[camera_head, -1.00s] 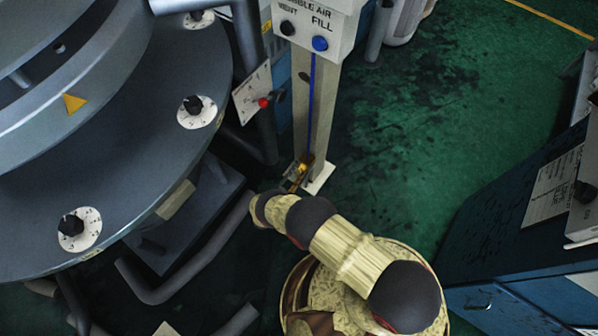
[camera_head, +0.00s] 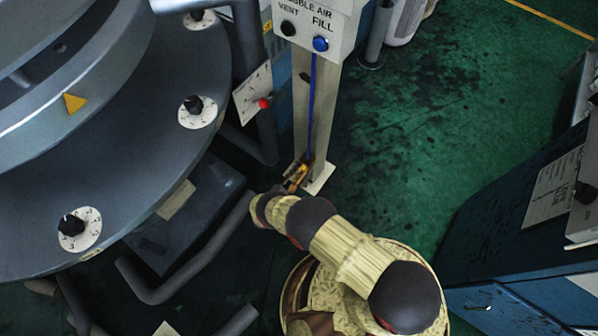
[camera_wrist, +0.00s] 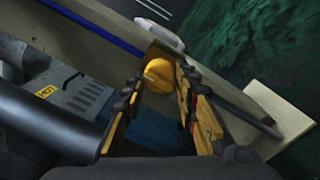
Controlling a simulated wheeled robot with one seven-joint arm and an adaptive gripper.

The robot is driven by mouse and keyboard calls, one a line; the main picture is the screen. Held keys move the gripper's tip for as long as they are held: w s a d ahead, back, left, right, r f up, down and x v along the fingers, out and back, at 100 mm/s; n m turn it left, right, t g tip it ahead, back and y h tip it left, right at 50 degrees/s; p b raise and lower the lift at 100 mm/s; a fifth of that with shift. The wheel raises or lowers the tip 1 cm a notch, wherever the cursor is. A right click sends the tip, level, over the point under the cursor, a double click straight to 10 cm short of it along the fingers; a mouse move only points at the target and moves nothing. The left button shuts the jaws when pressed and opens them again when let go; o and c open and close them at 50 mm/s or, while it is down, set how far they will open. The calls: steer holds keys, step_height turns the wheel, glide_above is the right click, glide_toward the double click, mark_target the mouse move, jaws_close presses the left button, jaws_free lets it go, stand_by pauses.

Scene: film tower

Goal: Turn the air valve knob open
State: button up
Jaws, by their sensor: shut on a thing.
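The yellow air valve knob (camera_wrist: 158,73) sits low on a pale upright post (camera_wrist: 75,45), beside a grey rounded fitting (camera_wrist: 160,38). In the wrist view my gripper (camera_wrist: 164,84) has its two yellow-and-black fingers on either side of the knob, shut on it. In the head view my gripper (camera_head: 298,177) is at the foot of the post (camera_head: 320,110). The knob is too small there to tell from the fingers. A blue line (camera_head: 312,100) runs down the post toward it. The knob's exact angle cannot be read.
A control box (camera_head: 312,30) marked VENT and FILL tops the post. A large round grey machine (camera_head: 140,175) with black dials fills the left. A bent dark pipe (camera_head: 190,270) lies close to my arm. A blue cabinet (camera_head: 500,240) stands right. Green floor (camera_head: 420,130) is open between.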

steer(key=o, duration=1.2)
steer(key=shift+c, duration=0.2)
steer(key=shift+s, duration=0.1)
steer(key=v, duration=1.1)
steer(key=shift+s+a, duration=0.25)
steer(key=shift+s, duration=0.05)
steer(key=shift+s+f, duration=0.1)
